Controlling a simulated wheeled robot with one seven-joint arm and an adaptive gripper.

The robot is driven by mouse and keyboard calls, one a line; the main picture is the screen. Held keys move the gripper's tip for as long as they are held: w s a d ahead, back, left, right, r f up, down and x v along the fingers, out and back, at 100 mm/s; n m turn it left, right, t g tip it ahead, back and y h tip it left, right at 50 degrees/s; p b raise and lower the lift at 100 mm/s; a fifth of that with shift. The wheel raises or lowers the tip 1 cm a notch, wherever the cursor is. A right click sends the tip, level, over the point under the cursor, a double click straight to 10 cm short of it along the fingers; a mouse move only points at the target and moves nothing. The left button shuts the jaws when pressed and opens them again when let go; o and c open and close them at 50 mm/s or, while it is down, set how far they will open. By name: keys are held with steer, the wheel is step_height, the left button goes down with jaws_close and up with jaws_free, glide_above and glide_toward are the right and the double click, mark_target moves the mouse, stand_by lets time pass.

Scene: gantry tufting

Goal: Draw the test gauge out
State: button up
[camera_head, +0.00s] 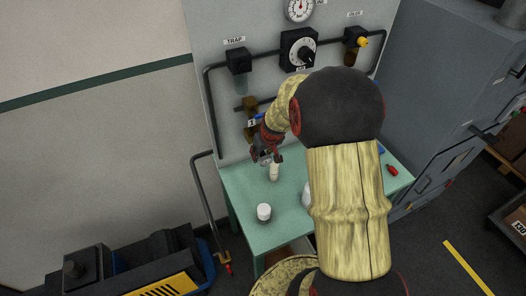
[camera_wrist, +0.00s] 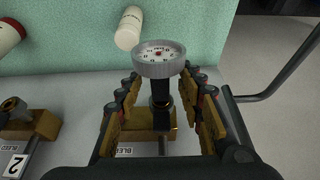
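The test gauge (camera_wrist: 159,58) has a round grey rim and a white dial. In the wrist view its dark stem stands above a brass block (camera_wrist: 148,121) with a label partly reading "BLEED". My gripper (camera_wrist: 162,84) is open, with its padded fingers on either side of the gauge and its stem. Gaps show between the fingers and the stem. In the head view my gripper (camera_head: 267,157) is close to the wall panel, over the back of the green table. The gauge's lower joint is partly hidden in the wrist view.
The panel (camera_head: 220,105) carries pipes, a trap and a large dial (camera_head: 300,8). A second brass fitting (camera_wrist: 35,124) sits left of the gauge. A grey cabinet stands right.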

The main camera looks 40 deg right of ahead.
steer(key=c, duration=0.3)
jaws_close()
stand_by(0.3)
steer(key=shift+c, duration=1.5)
jaws_free()
jaws_close()
steer(key=shift+s, duration=0.2)
steer(key=shift+s+a, duration=0.15)
steer(key=shift+s, duration=0.15)
steer(key=shift+s+b, duration=0.35)
steer(key=shift+b, duration=0.1)
